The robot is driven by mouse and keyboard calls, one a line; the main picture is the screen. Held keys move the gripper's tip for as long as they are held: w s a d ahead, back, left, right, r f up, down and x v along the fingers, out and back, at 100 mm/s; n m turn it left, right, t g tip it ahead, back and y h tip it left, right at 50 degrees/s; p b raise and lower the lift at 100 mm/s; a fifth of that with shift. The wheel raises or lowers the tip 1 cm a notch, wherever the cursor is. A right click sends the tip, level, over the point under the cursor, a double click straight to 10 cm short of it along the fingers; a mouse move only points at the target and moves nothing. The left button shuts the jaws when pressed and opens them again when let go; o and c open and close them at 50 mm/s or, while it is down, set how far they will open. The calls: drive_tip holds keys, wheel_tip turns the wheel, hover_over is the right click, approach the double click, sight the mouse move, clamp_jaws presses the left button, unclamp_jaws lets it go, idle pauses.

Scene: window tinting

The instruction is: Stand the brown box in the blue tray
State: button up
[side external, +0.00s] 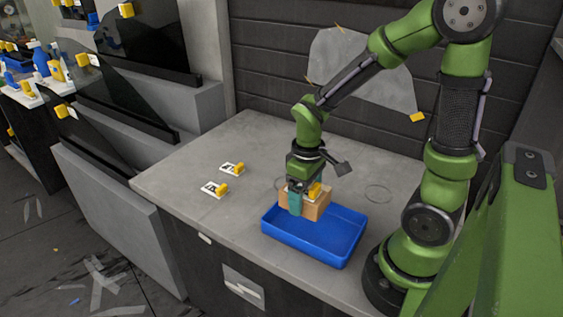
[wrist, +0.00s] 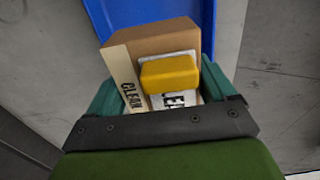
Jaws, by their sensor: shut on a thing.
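The brown box (side external: 319,207) is a small cardboard block between the fingers of my gripper (side external: 305,199). In the wrist view the brown box (wrist: 160,40) shows between the teal fingers of my gripper (wrist: 160,97), which is shut on it. Its visible face carries a yellow block and white labels with black letters, one reading CLEAN. The blue tray (side external: 345,250) lies on the worktop, and the box is over its back left part. Whether the box touches the tray floor I cannot tell. The wrist view shows part of the blue tray (wrist: 97,14) beyond the box.
The grey worktop (side external: 170,180) is largely clear left of the tray. Two white cards with yellow blocks (side external: 232,168) (side external: 215,188) lie there. A dark panelled wall (side external: 270,60) stands behind. Dark glass panels (side external: 150,40) lean at the left.

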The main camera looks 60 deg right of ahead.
sight(303, 225)
wheel_tip(303, 225, down, 6)
drive_tip(key=shift+f, duration=0.25)
drive_tip(key=shift+f, duration=0.2)
drive_tip(key=o, duration=1)
drive_tip(key=shift+c, duration=0.2)
drive_tip(key=shift+r, duration=0.1)
